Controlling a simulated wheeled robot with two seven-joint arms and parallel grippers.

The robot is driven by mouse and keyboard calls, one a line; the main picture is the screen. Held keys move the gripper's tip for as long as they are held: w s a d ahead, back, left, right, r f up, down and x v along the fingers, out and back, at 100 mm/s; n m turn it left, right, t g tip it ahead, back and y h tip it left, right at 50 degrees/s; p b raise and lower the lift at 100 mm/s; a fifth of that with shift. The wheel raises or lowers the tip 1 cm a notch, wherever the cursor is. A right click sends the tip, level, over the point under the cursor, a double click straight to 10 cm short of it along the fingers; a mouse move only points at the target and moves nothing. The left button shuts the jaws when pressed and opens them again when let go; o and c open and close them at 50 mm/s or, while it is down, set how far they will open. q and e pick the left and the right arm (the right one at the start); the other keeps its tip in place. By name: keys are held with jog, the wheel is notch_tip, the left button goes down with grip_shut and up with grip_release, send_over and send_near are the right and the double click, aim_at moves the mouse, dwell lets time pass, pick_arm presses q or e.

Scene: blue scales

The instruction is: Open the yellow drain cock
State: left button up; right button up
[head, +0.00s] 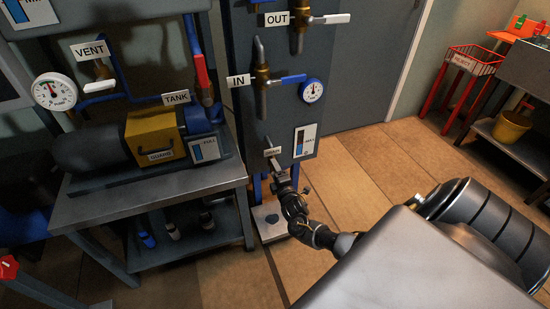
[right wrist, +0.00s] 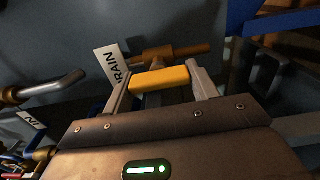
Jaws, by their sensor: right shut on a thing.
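The yellow drain cock handle (right wrist: 160,80) shows in the right wrist view, a short yellow bar in front of a brass pipe (right wrist: 165,55). It lies between the two fingers of my right gripper (right wrist: 161,88), which is shut on it. A white drain label (right wrist: 112,65) stands just left of the handle. In the head view my right gripper (head: 279,174) is low on the grey panel, just below the drain label (head: 272,152), and hides the handle there. My left gripper is not in view.
Above are the IN valve with a blue lever (head: 290,79), a blue gauge (head: 313,91) and the OUT valve with a white lever (head: 330,19). A pump bench (head: 150,203) stands to the left. A red reject basket (head: 470,65) stands far right. The floor between is clear.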

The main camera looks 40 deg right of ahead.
jog(key=o, duration=1)
pick_arm(q)
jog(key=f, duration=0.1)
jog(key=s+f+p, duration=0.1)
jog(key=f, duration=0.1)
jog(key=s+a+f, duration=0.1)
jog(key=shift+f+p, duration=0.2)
jog(key=shift+p, duration=0.2)
pick_arm(e)
jog(key=v, duration=1)
jog(key=shift+s+a, duration=0.2)
jog(key=shift+s, duration=0.15)
